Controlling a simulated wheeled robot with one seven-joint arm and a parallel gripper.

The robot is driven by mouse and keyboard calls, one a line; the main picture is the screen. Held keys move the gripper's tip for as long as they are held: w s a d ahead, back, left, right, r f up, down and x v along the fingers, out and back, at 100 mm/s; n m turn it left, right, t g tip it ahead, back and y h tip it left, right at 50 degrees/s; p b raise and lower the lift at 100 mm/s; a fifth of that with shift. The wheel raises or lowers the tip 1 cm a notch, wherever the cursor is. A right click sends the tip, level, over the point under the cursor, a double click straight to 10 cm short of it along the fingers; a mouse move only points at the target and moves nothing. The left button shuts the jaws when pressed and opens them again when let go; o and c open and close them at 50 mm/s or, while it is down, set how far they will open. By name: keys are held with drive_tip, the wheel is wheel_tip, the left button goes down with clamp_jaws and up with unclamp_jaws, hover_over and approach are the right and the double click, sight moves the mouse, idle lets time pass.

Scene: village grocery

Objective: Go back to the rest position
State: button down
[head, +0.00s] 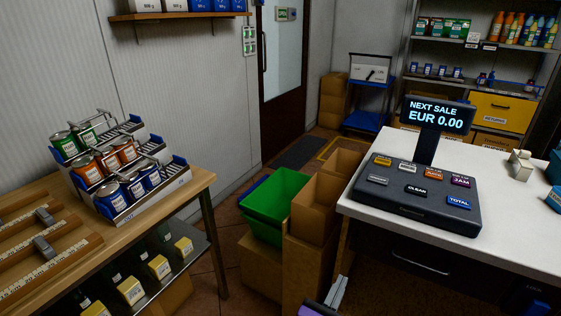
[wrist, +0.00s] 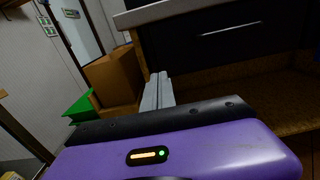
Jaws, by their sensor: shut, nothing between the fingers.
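My gripper (head: 336,292) shows at the bottom middle of the head view, low in front of the counter's left end. Its grey fingers also show in the wrist view (wrist: 158,92), beyond my purple wrist housing. The fingers are together with nothing between them. They are apart from the counter and the boxes.
A white counter (head: 400,199) with a till (head: 417,192) stands at right. A green crate (head: 274,206) and cardboard boxes (head: 318,207) stand left of it. A wooden table (head: 199,184) with a can rack (head: 128,205) is at left. Some floor (head: 235,255) is clear between.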

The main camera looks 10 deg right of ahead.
drive_tip(key=a+f+m+y, duration=0.2)
drive_tip(key=a+m+y, duration=0.3)
drive_tip(key=a+y, duration=0.1)
drive_tip(key=s+a+m+y+p, duration=0.1)
drive_tip(key=s+a+m+y, duration=0.1)
drive_tip(key=s+m+y, duration=0.6)
drive_tip(key=s+d+r+m+h+p, duration=0.1)
drive_tip(key=s+d+r+m, duration=0.2)
drive_tip(key=s, duration=0.8)
drive_tip(key=s+d+r+m+h+p, duration=0.1)
drive_tip(key=s+d+r+m+p, duration=0.1)
drive_tip(key=s+r+m, duration=0.5)
drive_tip(key=s+d+r+m+h+p, duration=0.1)
drive_tip(key=s+d+r+m, duration=0.3)
drive_tip(key=s, duration=1)
drive_tip(key=shift+s+r+m, duration=0.4)
drive_tip(key=shift+r+m, duration=0.4)
drive_tip(key=shift+r, duration=0.1)
drive_tip(key=c, duration=2.1)
unclamp_jaws()
